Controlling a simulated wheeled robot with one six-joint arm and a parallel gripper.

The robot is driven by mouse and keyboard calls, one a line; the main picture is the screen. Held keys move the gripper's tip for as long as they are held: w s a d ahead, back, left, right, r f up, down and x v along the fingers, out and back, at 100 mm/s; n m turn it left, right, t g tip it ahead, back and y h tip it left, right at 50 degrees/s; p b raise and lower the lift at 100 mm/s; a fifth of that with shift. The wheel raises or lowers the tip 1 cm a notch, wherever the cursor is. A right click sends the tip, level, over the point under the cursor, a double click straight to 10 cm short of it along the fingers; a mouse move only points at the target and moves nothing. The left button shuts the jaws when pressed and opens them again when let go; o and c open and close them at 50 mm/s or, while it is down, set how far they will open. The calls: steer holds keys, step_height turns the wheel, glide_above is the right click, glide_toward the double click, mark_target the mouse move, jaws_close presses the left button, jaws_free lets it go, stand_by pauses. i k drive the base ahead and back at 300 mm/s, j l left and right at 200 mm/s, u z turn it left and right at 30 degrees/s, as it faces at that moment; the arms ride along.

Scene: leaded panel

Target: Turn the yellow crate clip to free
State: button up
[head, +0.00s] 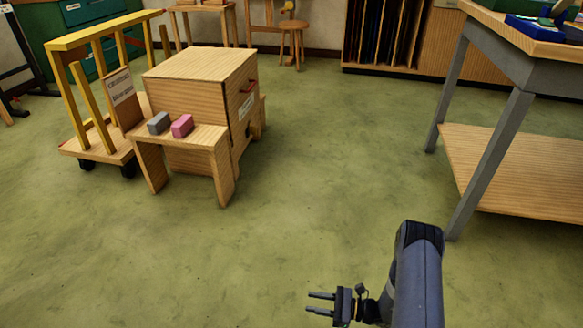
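I cannot clearly make out a yellow crate clip in the head view. The main yellow thing is a trolley frame (110,34) at the upper left, with upright posts and a sign board (121,93). A small yellowish item (288,7) shows at the top edge above a stool, too small to identify. My gripper (309,303) is at the bottom centre, pointing left over the floor. Its two fingers are apart with nothing between them. It is far from the trolley and touches nothing visible.
A wooden box cabinet (205,65) with a red handle stands right of the trolley. A low bench (200,137) before it holds a grey block (159,123) and a pink block (182,126). A workbench (520,30) stands at right. The green floor (330,150) between is clear.

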mark_target(253, 130)
steer(key=i+u, duration=0.3)
steer(key=i, duration=1.45)
steer(key=i+j+z, duration=0.1)
steer(key=i, duration=0.4)
steer(key=i+j+z, duration=0.15)
steer(key=i+j, duration=0.15)
steer(key=i, duration=0.2)
steer(key=i+j+z, duration=0.1)
steer(key=i+j, duration=0.2)
steer(key=i, duration=0.2)
